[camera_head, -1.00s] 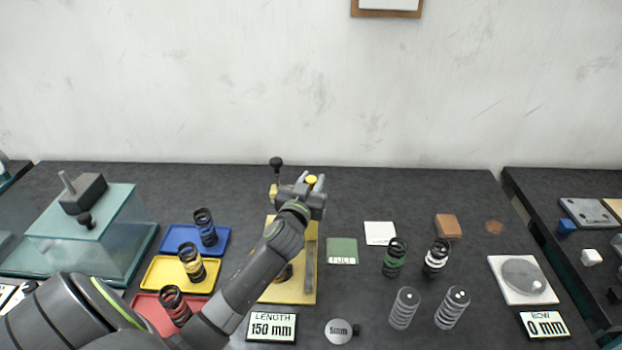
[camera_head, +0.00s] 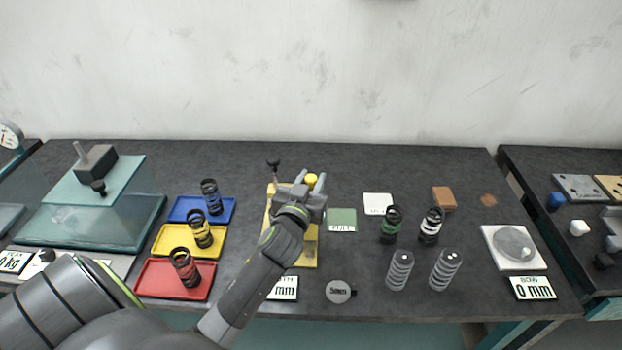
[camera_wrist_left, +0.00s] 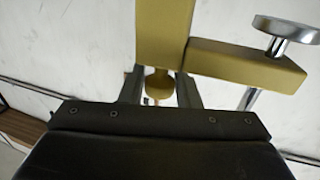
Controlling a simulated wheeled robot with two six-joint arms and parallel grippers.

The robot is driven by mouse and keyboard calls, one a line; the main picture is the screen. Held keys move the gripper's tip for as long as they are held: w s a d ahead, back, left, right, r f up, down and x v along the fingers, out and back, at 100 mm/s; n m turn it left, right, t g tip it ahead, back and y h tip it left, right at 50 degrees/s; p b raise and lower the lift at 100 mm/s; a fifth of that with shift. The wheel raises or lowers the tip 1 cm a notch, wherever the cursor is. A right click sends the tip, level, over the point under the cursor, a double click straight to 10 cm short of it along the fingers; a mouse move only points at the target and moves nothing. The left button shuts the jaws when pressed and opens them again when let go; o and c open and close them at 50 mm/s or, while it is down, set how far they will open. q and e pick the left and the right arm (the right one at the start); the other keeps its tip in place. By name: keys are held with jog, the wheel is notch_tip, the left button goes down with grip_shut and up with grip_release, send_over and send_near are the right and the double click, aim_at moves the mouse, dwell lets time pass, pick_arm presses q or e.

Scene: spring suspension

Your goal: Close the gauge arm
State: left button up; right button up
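The gauge is a yellow fixture (camera_head: 308,255) at mid-table, largely hidden behind my left arm. A dark ball-topped lever (camera_head: 273,164) stands at its back left. My left gripper (camera_head: 309,179) is at the gauge's upper part, its fingers apart on either side of a yellow knob (camera_head: 312,180). In the left wrist view, the fingers stand left and right of the rounded knob (camera_wrist_left: 158,84), below a yellow bar (camera_wrist_left: 163,35). A yellow side arm (camera_wrist_left: 245,65) with a metal disc-headed pin (camera_wrist_left: 285,27) extends right there. Contact with the knob is unclear. My right gripper is out of view.
Blue, yellow and red trays (camera_head: 148,279) with springs lie left of the gauge. A glass-like case (camera_head: 97,222) stands farther left. Green (camera_head: 391,225) and white (camera_head: 431,226) banded springs and two grey springs stand right. The length readout (camera_head: 284,288) is partly covered by my arm.

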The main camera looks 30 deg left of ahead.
pick_arm(q)
jog(key=shift+o, duration=1.1)
jog(key=shift+s, duration=0.1)
jog(key=shift+o, duration=0.4)
jog(key=shift+s+d+r, duration=0.1)
jog(key=shift+d, duration=0.05)
jog(key=shift+s, duration=0.2)
jog(key=b+v, duration=0.3)
jog(key=v, duration=1.4)
jog(key=shift+d+b, duration=0.15)
jog(key=shift+b, duration=0.15)
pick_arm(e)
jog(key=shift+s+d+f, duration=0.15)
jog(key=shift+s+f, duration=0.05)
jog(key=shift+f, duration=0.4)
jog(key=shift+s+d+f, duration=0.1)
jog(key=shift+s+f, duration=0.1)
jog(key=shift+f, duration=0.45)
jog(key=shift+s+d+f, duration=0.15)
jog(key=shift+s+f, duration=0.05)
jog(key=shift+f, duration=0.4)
pick_arm(q)
jog(key=shift+r, duration=0.1)
